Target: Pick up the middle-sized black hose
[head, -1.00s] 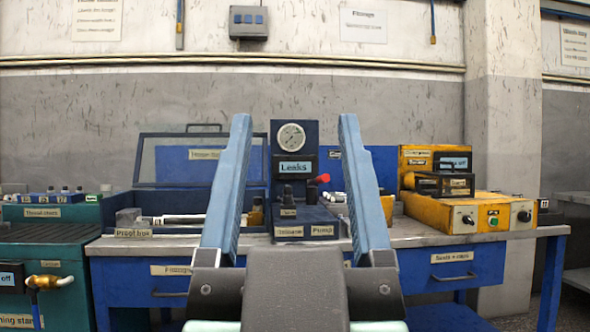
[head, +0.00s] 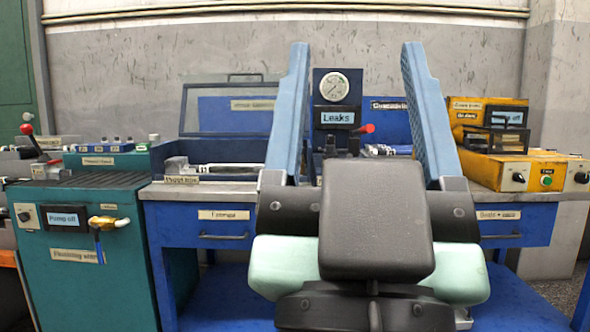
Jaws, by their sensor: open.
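My gripper (head: 356,48) is open and empty in the head view, its two blue fingers pointing up and wide apart. It stands in front of the blue workbench (head: 223,226), with the pressure gauge unit (head: 335,88) showing between the fingers. I cannot make out any black hose. My fingers and hand hide part of the bench top. A silver rod-like part (head: 235,169) lies in the open blue box (head: 228,123) left of my gripper; small pale parts (head: 390,150) show between the fingers, too small to tell.
A teal machine (head: 85,250) reading "Pump off" stands at the left, with a yellow valve (head: 108,222) on its front. A yellow control unit (head: 525,170) sits at the bench's right. A red-knobbed lever (head: 366,129) stands by the gauge. The back wall is close behind.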

